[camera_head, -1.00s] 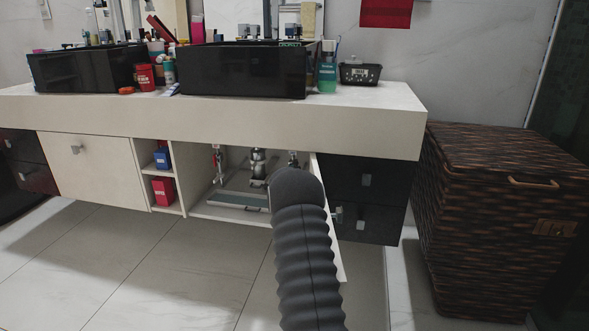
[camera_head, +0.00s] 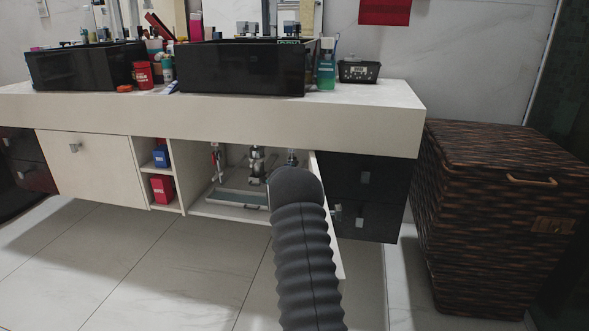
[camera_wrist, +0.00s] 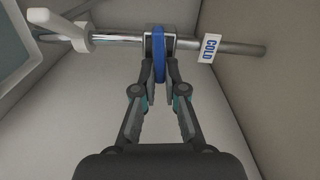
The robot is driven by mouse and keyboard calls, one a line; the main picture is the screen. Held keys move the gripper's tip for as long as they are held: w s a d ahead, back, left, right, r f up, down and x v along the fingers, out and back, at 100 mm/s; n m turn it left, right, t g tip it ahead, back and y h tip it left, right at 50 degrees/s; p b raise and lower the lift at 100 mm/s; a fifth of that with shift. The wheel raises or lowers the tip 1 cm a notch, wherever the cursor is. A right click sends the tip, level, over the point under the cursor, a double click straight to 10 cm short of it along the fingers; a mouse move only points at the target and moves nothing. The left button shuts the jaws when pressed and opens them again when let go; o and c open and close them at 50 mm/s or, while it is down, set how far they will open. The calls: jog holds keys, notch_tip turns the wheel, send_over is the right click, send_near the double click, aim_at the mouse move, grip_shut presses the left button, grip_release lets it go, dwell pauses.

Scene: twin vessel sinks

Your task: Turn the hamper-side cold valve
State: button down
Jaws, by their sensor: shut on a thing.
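In the wrist view, the cold valve's blue handle (camera_wrist: 159,55) stands on a metal pipe (camera_wrist: 230,48). A white tag reading COLD (camera_wrist: 209,47) hangs on the pipe just right of it. My gripper (camera_wrist: 160,88) is shut on the blue handle, one finger on each side. In the head view, my arm reaches into the open cabinet (camera_head: 230,213) under the right-hand sink (camera_head: 242,70). My arm hides the gripper and the blue handle there. The wicker hamper (camera_head: 490,220) stands to the right of the vanity.
A cabinet door (camera_head: 320,180) stands open right beside my arm. A drain pipe (camera_head: 257,163) and a valve with a red part (camera_head: 216,160) are left of my arm inside the cabinet. In the wrist view, a pale lever-like part (camera_wrist: 65,28) is at upper left. The floor in front is clear.

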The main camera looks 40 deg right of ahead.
jog(key=c, duration=1.2)
grip_release()
jog(key=shift+c, duration=0.2)
jog(key=v, duration=1.2)
jog(key=shift+s, duration=0.1)
